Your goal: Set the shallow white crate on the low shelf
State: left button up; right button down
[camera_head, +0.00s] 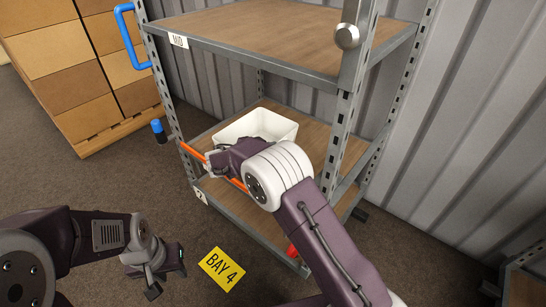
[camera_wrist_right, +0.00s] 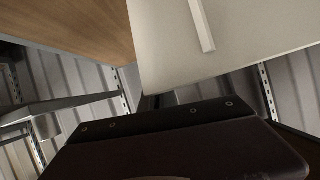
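The shallow white crate (camera_head: 258,125) is upright at the low shelf (camera_head: 310,152), inside the rack, and looks empty. Whether its base touches the board cannot be told. My right gripper (camera_head: 222,160) is at the crate's near left side; its fingers are hidden by my own arm. In the right wrist view the pale crate wall (camera_wrist_right: 230,45) fills the top, close to the gripper's dark body; no fingertips show clearly. My left gripper (camera_head: 168,272) is low at the left, apart from the rack and empty, its fingers apart.
An orange bar (camera_head: 193,152) runs along the shelf's front. The upper board (camera_head: 262,35) labelled MID hangs above, and metal posts (camera_head: 342,125) flank the opening. Stacked cartons (camera_head: 75,65) stand at left.

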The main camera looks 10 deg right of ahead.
notch_tip(320, 180, down, 4)
jog(key=shift+f+b, duration=0.1)
jog(key=shift+b, duration=0.9)
jog(key=c, duration=1.6)
grip_release()
jog(key=shift+c, duration=0.2)
jog(key=shift+r, duration=0.2)
jog(key=p+v, duration=0.4)
jog(key=v, duration=0.8)
